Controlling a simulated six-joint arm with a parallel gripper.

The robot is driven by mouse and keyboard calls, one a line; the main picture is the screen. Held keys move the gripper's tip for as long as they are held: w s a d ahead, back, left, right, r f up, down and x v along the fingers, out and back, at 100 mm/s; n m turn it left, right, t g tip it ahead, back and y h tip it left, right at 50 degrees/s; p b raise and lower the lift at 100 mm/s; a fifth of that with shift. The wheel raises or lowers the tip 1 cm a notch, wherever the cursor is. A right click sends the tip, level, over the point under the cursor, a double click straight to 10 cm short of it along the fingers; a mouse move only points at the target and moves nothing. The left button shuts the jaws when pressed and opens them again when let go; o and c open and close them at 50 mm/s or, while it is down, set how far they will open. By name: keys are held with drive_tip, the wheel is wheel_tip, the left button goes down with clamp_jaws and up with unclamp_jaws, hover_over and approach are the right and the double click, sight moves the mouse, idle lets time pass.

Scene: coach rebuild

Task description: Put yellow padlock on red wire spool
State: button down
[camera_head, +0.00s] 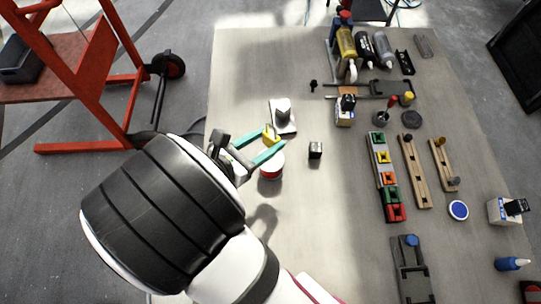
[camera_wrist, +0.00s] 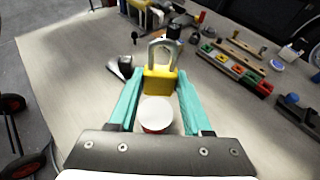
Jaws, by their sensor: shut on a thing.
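The yellow padlock (camera_wrist: 158,83) has a grey shackle that points away from my gripper in the wrist view. My gripper (camera_wrist: 157,88) has teal fingers, one on each side of the padlock, and is shut on it. In the head view the padlock (camera_head: 270,135) shows between the fingertips of my gripper (camera_head: 267,146). The red wire spool (camera_head: 271,170) stands on the table just below the fingers in the picture, partly covered by them. Its white round top (camera_wrist: 157,113) shows between the fingers in the wrist view. I cannot tell whether padlock and spool touch.
Coloured blocks in a rail (camera_head: 386,176), wooden strips (camera_head: 414,170) and bottles (camera_head: 365,50) fill the table's right and back. The front middle is clear.

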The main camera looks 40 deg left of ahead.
sight(266, 164)
wheel_tip(266, 164, down, 7)
drive_tip(key=shift+r, duration=0.15)
drive_tip(key=shift+c, duration=1.7)
unclamp_jaws()
drive_tip(key=v, duration=1.2)
